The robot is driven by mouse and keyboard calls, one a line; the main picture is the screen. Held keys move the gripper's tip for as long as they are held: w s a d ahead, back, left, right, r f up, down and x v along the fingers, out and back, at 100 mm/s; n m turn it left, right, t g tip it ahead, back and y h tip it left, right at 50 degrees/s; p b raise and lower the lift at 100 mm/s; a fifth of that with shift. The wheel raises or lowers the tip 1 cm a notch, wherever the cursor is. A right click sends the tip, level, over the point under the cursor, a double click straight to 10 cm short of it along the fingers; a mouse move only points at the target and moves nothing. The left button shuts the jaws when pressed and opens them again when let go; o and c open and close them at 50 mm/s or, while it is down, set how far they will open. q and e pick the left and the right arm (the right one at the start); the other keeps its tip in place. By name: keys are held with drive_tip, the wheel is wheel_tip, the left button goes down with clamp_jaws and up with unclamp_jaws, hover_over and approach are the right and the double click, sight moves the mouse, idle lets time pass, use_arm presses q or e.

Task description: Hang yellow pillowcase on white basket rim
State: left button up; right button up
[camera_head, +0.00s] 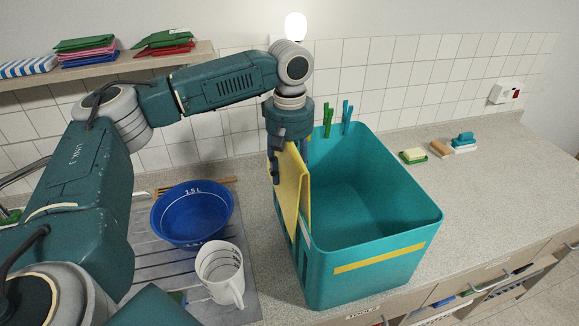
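The yellow pillowcase (291,187) is folded over at the left side of a teal bin (370,275), with its larger face hanging outside. I see no white basket; the open bin is teal with a yellow stripe on its front. My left gripper (278,168) points down at the upper back end of the pillowcase, with a dark finger along its outer face. The rim under the cloth is also hidden. My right gripper is not in view.
A blue bowl (192,212) and a white measuring jug (220,272) stand on the drainer left of the bin. Green and teal pegs (346,117) are clipped on the bin's back rim. A soap dish (413,156) and brushes lie right. A shelf (110,70) holds folded cloths.

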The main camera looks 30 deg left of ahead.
use_arm(q)
wheel_tip(320, 180, down, 11)
drive_tip(key=b, duration=0.1)
drive_tip(key=shift+f, duration=0.2)
idle(1.2)
idle(0.3)
drive_tip(key=o, duration=1.3)
wheel_tip(320, 180, up, 12)
drive_tip(key=shift+f, duration=0.1)
